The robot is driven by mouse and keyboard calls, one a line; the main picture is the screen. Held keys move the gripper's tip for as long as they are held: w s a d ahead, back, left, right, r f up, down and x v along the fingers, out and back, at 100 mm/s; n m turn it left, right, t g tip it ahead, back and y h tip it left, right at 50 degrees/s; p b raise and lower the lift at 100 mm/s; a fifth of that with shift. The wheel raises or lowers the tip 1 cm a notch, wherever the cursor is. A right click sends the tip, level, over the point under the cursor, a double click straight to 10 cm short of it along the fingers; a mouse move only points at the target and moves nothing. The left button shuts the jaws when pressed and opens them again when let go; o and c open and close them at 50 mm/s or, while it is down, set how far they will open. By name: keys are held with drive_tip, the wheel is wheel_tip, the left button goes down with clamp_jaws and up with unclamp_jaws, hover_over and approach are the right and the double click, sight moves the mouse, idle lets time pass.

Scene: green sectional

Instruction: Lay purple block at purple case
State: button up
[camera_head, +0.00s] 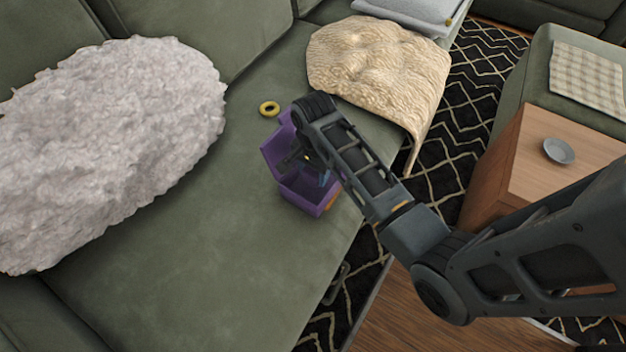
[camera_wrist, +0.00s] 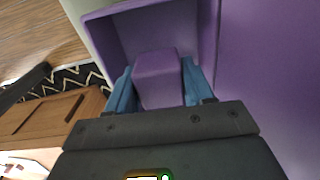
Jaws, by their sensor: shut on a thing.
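The purple case (camera_head: 304,192) stands open on the green sofa seat near its front edge, with its lid raised. In the wrist view, the case wall (camera_wrist: 104,42) surrounds the far side, and a large purple panel fills the right. My gripper (camera_wrist: 158,88) has blue fingers on both sides of the purple block (camera_wrist: 158,72) and is shut on it. The block is over or inside the case opening; whether it touches the floor of the case I cannot tell. In the head view my arm hides the block and part of the case.
A fluffy grey cushion (camera_head: 110,140) is at left and a beige throw (camera_head: 375,65) at the back. A wooden side table (camera_head: 535,165) with a small dish (camera_head: 559,151) stands at right. The seat in front is clear.

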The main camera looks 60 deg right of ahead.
sight(313, 181)
drive_tip(key=shift+w+a+f+b, duration=0.1)
drive_tip(key=shift+f+b, duration=0.35)
drive_tip(key=shift+f, duration=1.55)
drive_tip(key=shift+f, duration=0.15)
drive_tip(key=o, duration=1)
